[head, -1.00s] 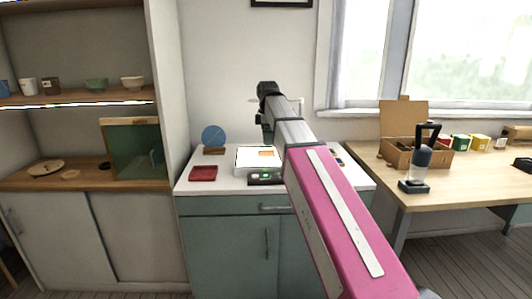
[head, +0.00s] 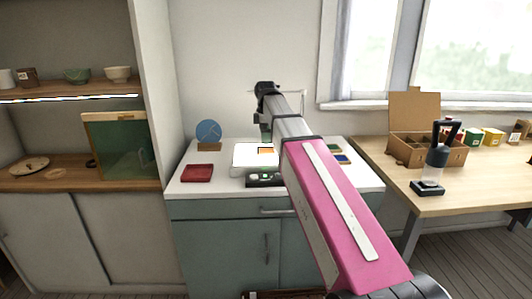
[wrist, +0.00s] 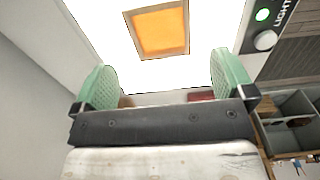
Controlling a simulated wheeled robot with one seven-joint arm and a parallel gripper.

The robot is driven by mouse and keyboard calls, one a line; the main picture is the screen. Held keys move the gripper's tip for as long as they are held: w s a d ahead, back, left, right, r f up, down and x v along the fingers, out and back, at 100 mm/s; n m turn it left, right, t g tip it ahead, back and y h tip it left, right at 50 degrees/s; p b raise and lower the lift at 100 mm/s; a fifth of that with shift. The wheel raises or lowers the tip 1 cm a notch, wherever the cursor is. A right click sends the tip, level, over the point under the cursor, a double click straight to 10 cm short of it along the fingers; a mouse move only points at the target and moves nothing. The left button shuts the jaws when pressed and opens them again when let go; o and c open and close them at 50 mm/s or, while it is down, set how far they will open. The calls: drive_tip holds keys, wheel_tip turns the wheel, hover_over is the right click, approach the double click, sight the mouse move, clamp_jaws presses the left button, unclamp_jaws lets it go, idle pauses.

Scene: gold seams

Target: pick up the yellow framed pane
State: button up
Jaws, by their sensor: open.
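The yellow framed pane (wrist: 160,30) looks orange-yellow in a thin brown frame. It lies on the bright white light box (wrist: 208,20), ahead of my fingers in the wrist view. In the head view the pane (head: 266,150) is a small orange patch on the light box (head: 242,157), partly hidden near my arm. My gripper (wrist: 161,62) is open, with its two green pads wide apart and nothing between them. The pane lies beyond the fingertips, roughly centred between them. In the head view my gripper (head: 265,134) is above the back of the light box.
A red square piece (head: 197,173) lies left of the light box. A blue disc on a wooden stand (head: 208,135) is behind it. Framed panes (head: 342,158) lie right of my arm. A desk at the right holds a cardboard box (head: 408,150) and a dark-handled tool (head: 436,160).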

sight(265, 150)
drive_tip(key=shift+a+f, duration=0.15)
drive_tip(key=shift+f, duration=2.9)
drive_tip(key=c, duration=1)
drive_tip(key=shift+r, duration=0.1)
